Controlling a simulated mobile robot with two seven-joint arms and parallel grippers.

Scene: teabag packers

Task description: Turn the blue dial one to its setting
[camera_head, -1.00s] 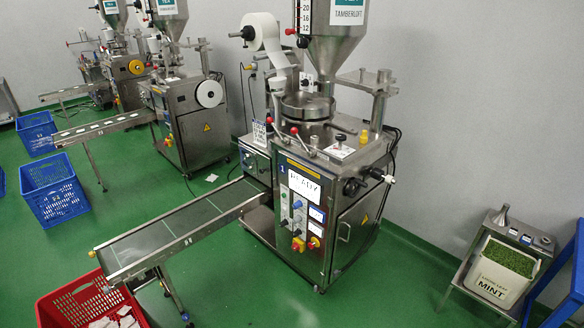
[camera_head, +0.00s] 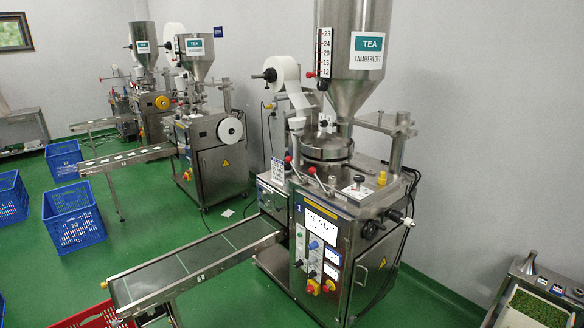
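The nearest tea-packing machine (camera_head: 330,185) carries a blue plate with the number 1 (camera_head: 300,211). A small blue dial (camera_head: 314,245) sits on its front control panel, below a white display (camera_head: 322,228) that reads READY. The dial is too small to read its pointer or setting. Neither of my grippers is in view, so nothing of mine touches the panel.
A conveyor (camera_head: 195,265) sticks out to the left of the machine. Red and yellow knobs (camera_head: 312,287) sit low on the panel. Blue crates (camera_head: 72,217) stand at left. A mint bin (camera_head: 530,308) is at bottom right. Green floor (camera_head: 235,300) lies clear before the machine.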

